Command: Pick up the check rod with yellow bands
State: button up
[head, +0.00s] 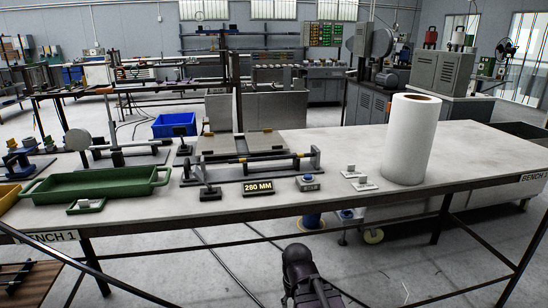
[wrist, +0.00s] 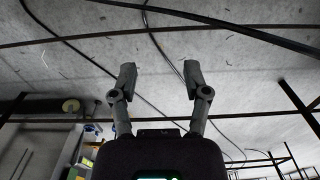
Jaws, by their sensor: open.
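A dark rod (head: 267,158) lies across a holder on the bench, behind a black sign (head: 257,188) reading "280 MM". The rod is not in the wrist view. In the head view part of my arm shows at the bottom middle, below the bench's front edge; the fingertips cannot be made out there.
Dark bench legs and cables on the floor show in the wrist view. The bench top right of the roll is clear.

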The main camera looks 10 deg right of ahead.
jog(key=shift+a, duration=0.15)
jog(key=shift+r, duration=0.15)
jog(key=w+r+m+p, duration=0.1)
jog(key=w+r+p, duration=0.1)
jog(key=r+p, duration=0.8)
jog(key=w+r+m+p, duration=0.1)
jog(key=w+r+p, duration=0.1)
jog(key=r+p, duration=0.8)
jog(key=w+r+m+p, duration=0.1)
jog(key=w+r+p, duration=0.2)
jog(key=r+p, duration=0.7)
jog(key=shift+w+a+r+m+t+p, duration=0.1)
jog(key=shift+a+r+m+t+p, duration=0.15)
jog(key=shift+r+p, duration=0.2)
jog(key=w+r+m+t+p, duration=0.1)
jog(key=w+r+m+p, duration=1.3)
jog(key=w+r+p, duration=0.3)
jog(key=w, duration=0.3)
jog(key=shift+r+p, duration=0.3)
jog(key=shift+p, duration=0.05)
jog(key=shift+f, duration=0.15)
jog(key=b, duration=0.9)
send_over(275, 158)
notch_tip(275, 158, down, 8)
jog(key=shift+a+f, duration=0.15)
jog(key=shift+a, duration=0.05)
